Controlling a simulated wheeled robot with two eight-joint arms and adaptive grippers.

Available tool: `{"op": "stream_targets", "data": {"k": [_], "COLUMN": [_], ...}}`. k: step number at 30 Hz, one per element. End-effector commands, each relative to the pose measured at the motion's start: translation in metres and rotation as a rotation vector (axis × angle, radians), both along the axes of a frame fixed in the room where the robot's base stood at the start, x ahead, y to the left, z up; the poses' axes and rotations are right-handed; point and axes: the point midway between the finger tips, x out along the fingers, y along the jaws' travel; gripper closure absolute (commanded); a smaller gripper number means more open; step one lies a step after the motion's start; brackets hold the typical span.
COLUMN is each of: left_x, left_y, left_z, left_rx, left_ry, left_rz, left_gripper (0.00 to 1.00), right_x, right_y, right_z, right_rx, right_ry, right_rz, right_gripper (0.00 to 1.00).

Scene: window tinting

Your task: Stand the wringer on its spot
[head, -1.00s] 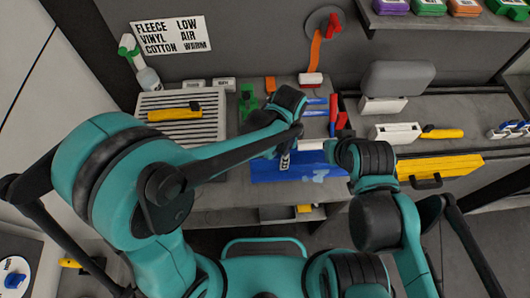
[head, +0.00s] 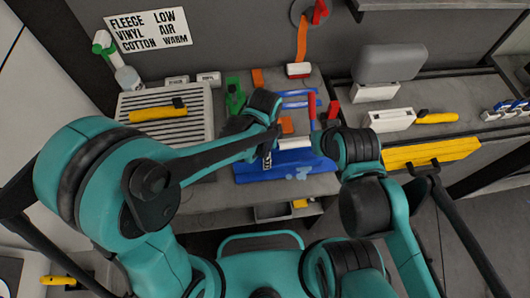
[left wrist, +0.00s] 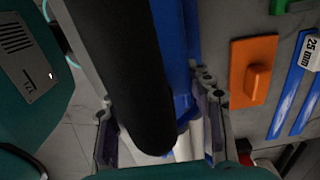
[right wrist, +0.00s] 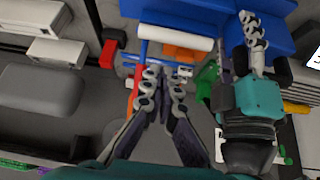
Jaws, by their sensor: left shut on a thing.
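The wringer is the blue piece (head: 318,168) with a white roller (head: 295,143) along its top, in the middle of the head view. In the right wrist view it shows as a blue body with the white roller (right wrist: 175,38). My left gripper (head: 268,150) is shut on its left end. In the left wrist view a thick black cylinder and a blue part (left wrist: 172,60) lie between the fingers (left wrist: 160,135), with white below. My right gripper (right wrist: 165,80) holds nothing I can see; its tips are close together. I cannot identify the wringer's spot.
An orange card (left wrist: 253,70) and blue strips (left wrist: 290,95) lie on the bench, with a red-handled tool (head: 311,108). A slatted tray (head: 135,104) with a yellow tool stands left. A grey block (head: 392,63), a white box (head: 391,120) and a yellow drawer front (head: 430,153) are right.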

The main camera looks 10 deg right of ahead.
Motion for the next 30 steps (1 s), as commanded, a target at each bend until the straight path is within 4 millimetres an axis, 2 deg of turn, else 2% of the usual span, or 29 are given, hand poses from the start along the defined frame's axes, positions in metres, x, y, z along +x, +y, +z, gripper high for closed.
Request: {"op": "stream_targets", "data": {"k": [1,3,12,16,30], "left_x": [0.0,0.0,0.0,0.0,0.0], "left_y": [0.0,0.0,0.0,0.0,0.0], "left_z": [-0.002,-0.001,-0.001,0.007,0.102], "left_rx": [0.0,0.0,0.0,0.0,0.0], "left_ry": [0.0,0.0,0.0,0.0,0.0], "left_rz": [0.0,0.0,0.0,0.0,0.0], "left_gripper": [0.46,0.28,0.28,0.28,0.28], "right_x": [0.0,0.0,0.0,0.0,0.0], "right_y": [0.0,0.0,0.0,0.0,0.0], "right_z": [-0.002,-0.001,-0.001,0.005,0.032], "right_rx": [0.0,0.0,0.0,0.0,0.0], "right_ry": [0.0,0.0,0.0,0.0,0.0], "right_rz": [0.0,0.0,0.0,0.0,0.0], "right_gripper": [1.0,1.0,1.0,1.0,1.0]}}
